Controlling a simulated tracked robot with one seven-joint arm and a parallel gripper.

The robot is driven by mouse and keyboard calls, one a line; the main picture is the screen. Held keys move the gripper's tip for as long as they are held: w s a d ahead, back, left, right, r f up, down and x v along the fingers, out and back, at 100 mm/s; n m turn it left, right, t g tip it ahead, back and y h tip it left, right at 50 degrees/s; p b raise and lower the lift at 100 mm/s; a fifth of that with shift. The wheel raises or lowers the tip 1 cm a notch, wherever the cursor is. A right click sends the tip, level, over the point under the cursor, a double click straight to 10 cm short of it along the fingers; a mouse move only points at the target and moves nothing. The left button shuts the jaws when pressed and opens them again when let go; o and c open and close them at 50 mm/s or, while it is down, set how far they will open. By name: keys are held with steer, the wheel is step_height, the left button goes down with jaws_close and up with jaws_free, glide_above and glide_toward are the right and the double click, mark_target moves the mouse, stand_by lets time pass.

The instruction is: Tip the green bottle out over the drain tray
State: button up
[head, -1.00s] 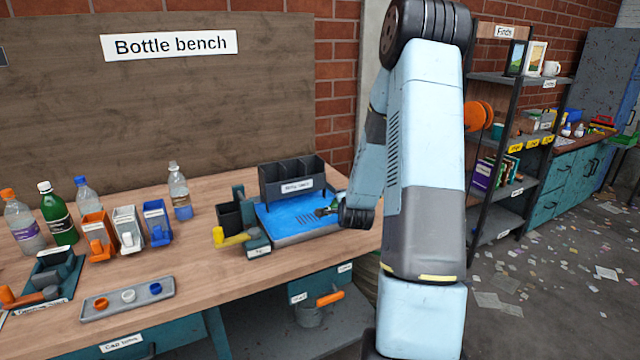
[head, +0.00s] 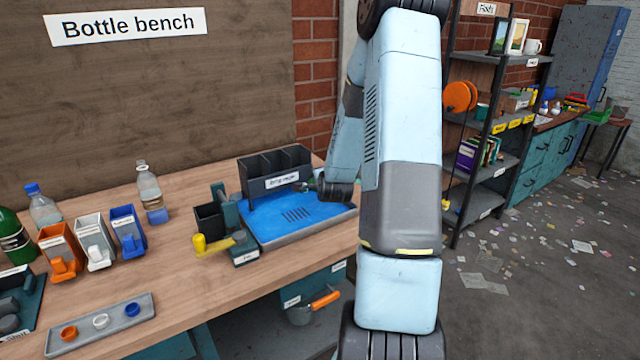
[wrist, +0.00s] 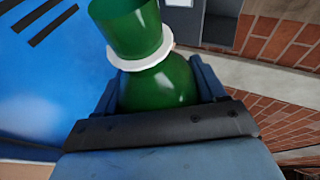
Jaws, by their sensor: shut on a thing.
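My gripper (wrist: 160,92) is shut around the body of a green bottle (wrist: 165,80) in the wrist view. The bottle's neck shows a white collar and no cap, and points up and left in that view. The blue drain tray (wrist: 35,95) with dark slots lies beyond it on the left. In the head view, my gripper (head: 305,187) is at the back right of the drain tray (head: 275,228), near the dark rack. Only a sliver of green shows there; my arm hides most of the bottle. The exact tilt is hard to tell.
A dark rack (head: 260,182) stands behind the tray. A yellow-handled fixture (head: 215,243) is left of it. A cap tray (head: 115,312) lies in front.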

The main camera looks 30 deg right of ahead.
steer(key=shift+a+r+m+g+y, duration=0.25)
steer(key=shift+r+m+g+y, duration=0.05)
steer(key=shift+r+m+y, duration=0.6)
steer(key=shift+s+a+r+m+g+y, duration=0.1)
steer(key=shift+a+r+m+y, duration=0.3)
steer(key=shift+r, duration=0.2)
steer(key=shift+a+r+m+g+y, duration=0.15)
steer(key=shift+r+m+y, duration=0.1)
steer(key=shift+r+y, duration=0.3)
steer(key=shift+s+a+r+m+g+y, duration=0.1)
steer(key=shift+a+r+m+y, duration=0.25)
steer(key=shift+r, duration=0.35)
steer(key=shift+a+r+m+y, duration=0.6)
steer(key=shift+a+r+y, duration=0.1)
steer(key=shift+r+y, duration=0.1)
steer(key=a+r+m+y, duration=0.1)
steer(key=a+m+y, duration=0.3)
steer(key=a+y, duration=0.1)
steer(key=shift+s+a+r+m, duration=0.3)
steer(key=shift+s+a+r, duration=0.05)
steer(key=shift+a, duration=0.2)
steer(key=shift+y, duration=0.3)
steer(key=shift+s, duration=0.1)
